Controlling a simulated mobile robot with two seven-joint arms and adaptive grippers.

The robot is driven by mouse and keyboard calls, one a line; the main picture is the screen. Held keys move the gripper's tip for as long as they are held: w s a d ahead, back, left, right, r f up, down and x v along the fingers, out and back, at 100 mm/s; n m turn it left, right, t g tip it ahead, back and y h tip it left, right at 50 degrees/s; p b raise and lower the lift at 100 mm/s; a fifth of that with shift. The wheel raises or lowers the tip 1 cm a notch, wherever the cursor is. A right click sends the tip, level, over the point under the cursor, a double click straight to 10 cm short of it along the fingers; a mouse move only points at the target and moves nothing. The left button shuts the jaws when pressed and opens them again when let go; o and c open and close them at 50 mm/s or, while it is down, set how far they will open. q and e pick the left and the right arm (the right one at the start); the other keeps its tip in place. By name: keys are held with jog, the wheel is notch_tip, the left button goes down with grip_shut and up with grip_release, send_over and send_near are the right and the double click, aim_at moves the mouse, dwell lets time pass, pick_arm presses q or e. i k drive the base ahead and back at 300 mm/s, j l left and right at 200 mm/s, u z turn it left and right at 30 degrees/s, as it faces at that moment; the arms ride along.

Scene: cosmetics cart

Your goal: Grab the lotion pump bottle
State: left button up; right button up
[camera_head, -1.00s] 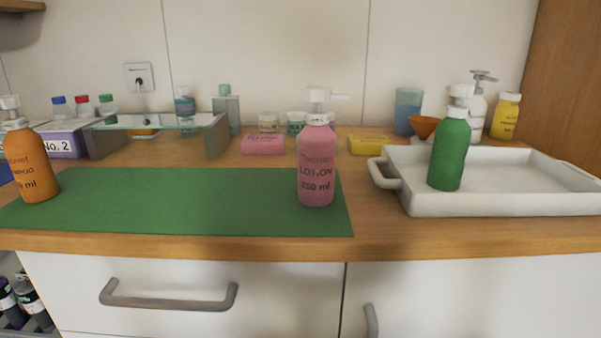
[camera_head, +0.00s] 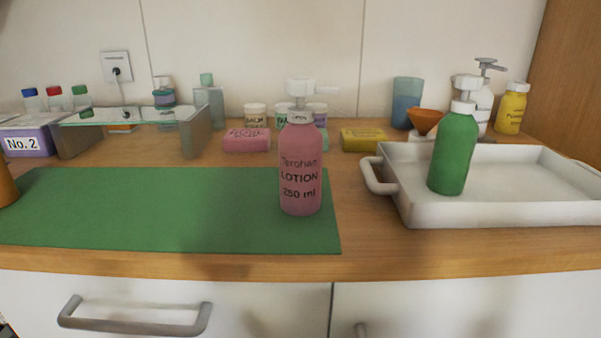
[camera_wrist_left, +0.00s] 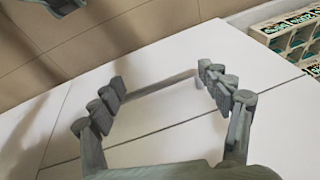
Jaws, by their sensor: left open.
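The pink lotion pump bottle (camera_head: 300,170), with a white pump head, stands upright at the right end of the green mat (camera_head: 150,212) in the head view. Its label reads LOTION 250 ml. My left gripper (camera_wrist_left: 160,88) shows in the left wrist view, open and empty, with white cabinet fronts behind its fingers. The bottle does not show in that view. Neither gripper is in the head view.
A white tray (camera_head: 487,215) holding a green pump bottle (camera_head: 454,153) stands to the right. Behind are a pink box (camera_head: 246,141), a yellow box (camera_head: 363,140) and a glass shelf (camera_head: 130,116). A drawer handle (camera_head: 135,325) sticks out below the counter.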

aim_at(300, 143)
jog(key=k, duration=1.2)
